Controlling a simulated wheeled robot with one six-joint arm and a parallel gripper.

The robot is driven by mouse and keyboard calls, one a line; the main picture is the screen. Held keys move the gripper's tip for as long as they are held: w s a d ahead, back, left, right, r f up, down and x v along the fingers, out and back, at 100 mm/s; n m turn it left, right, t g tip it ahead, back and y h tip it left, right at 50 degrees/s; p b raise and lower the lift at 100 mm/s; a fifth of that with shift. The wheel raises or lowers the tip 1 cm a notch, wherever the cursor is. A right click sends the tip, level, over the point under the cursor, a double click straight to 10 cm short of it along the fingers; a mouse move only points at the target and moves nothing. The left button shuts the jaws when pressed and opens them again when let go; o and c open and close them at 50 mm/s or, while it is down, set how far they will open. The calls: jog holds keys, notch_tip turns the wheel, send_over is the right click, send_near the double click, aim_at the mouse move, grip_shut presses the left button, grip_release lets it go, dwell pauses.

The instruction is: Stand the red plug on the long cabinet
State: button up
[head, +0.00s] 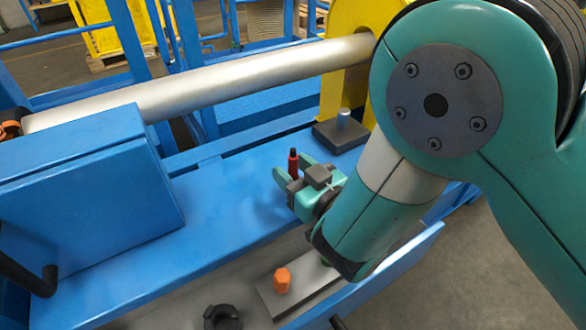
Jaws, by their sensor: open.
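The red plug (293,165), with a dark narrow top, is upright at the far end of my gripper (292,172). My gripper is open, with its green fingers around or beside the plug. Whether they touch it cannot be told. The plug's lower end is hidden by the fingers, so I cannot see for certain what it rests on. Behind and below it lies the long blue flat top (222,222), which looks like the long cabinet.
A blue box (85,190) stands on the left. A long grey shaft (200,88) runs across behind. A dark block with a grey pin (343,120) is beyond my gripper. An orange plug (282,281) and a black ring (221,318) are in front. The blue top's middle is clear.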

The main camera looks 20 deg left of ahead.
aim_at(297, 173)
jog(key=shift+s+d+f+b, duration=0.15)
jog(key=shift+s+d+b, duration=0.2)
jog(key=shift+b, duration=0.6)
jog(key=b+v, duration=0.4)
jog(key=v, duration=0.1)
jog(key=shift+s+d, duration=0.1)
jog(key=shift+d, duration=0.25)
jog(key=w+d+r+m+h, duration=0.1)
jog(key=w+d+m+h, duration=0.1)
jog(key=d+m+h, duration=0.3)
jog(key=w+d+r+m+h, duration=0.1)
jog(key=w+d+m+h, duration=0.2)
jog(key=d, duration=0.5)
jog(key=s+d+r+n+g+h, duration=0.1)
jog(key=s+d+r+g, duration=0.2)
jog(key=s, duration=0.6)
jog(key=s+d+r+n+g+h, duration=0.1)
jog(key=s+d+r+n+g, duration=0.1)
jog(key=s+d+g, duration=0.4)
jog(key=s+r+g, duration=0.1)
jog(key=s, duration=0.1)
jog(key=shift+s+d+n+h, duration=0.3)
jog(key=shift+s+h, duration=0.05)
jog(key=shift+h, duration=0.05)
